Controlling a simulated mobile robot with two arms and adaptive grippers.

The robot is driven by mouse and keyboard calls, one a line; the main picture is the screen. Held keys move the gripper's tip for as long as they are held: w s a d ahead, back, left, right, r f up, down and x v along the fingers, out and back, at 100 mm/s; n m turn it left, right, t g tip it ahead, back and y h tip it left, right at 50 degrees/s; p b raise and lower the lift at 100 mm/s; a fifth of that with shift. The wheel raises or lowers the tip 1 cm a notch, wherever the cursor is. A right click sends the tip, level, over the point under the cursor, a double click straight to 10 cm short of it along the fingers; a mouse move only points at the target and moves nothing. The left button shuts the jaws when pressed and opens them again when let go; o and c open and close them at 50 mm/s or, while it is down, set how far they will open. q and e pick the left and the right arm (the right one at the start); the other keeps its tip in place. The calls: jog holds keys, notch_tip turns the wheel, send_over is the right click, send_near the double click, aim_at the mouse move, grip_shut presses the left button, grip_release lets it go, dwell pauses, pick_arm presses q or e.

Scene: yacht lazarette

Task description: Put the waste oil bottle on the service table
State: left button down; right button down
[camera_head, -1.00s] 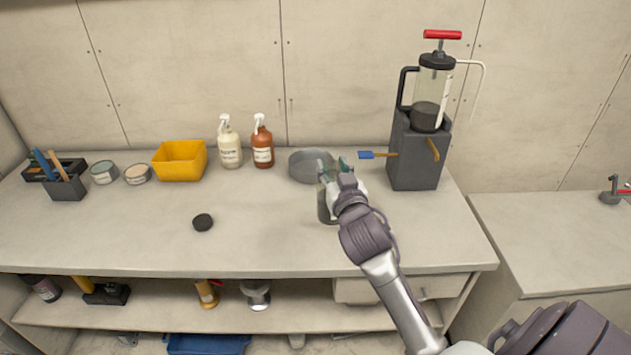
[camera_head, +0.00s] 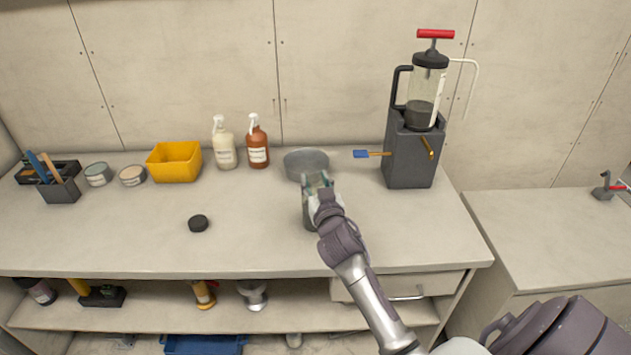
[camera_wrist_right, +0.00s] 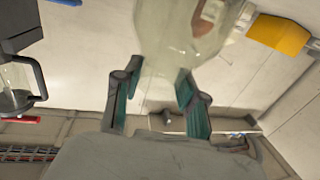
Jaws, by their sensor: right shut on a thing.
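A clear bottle with greenish-grey glass-like walls (camera_head: 308,217), which appears to be the waste oil bottle, is upright over the middle of the long bench (camera_head: 140,235). My right gripper (camera_head: 318,187) is shut on it; its fingers hide part of the bottle. I cannot tell whether its base touches the bench. In the right wrist view the transparent bottle (camera_wrist_right: 185,35) rises between the two teal-padded fingers (camera_wrist_right: 155,95), with something brownish showing inside. I cannot tell which surface is the service table; a lower pale counter (camera_head: 540,235) stands at the right. My left gripper is not in view.
A round grey pan (camera_head: 306,163) sits just behind the bottle. An extractor pump on a dark stand (camera_head: 412,155) and a blue brush (camera_head: 361,154) are to its right. Two spray bottles (camera_head: 257,147), a yellow bin (camera_head: 175,162) and a black cap (camera_head: 198,223) are left. The counter's front is clear.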

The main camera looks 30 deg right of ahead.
jog(key=c, duration=0.7)
grip_release()
jog(key=shift+o, duration=0.2)
jog(key=shift+s, duration=0.2)
jog(key=b+v, duration=0.1)
jog(key=v, duration=1)
jog(key=shift+s+a+b, duration=0.15)
jog(key=shift+s+b, duration=0.15)
jog(key=shift+b, duration=0.1)
jog(key=shift+r, duration=0.1)
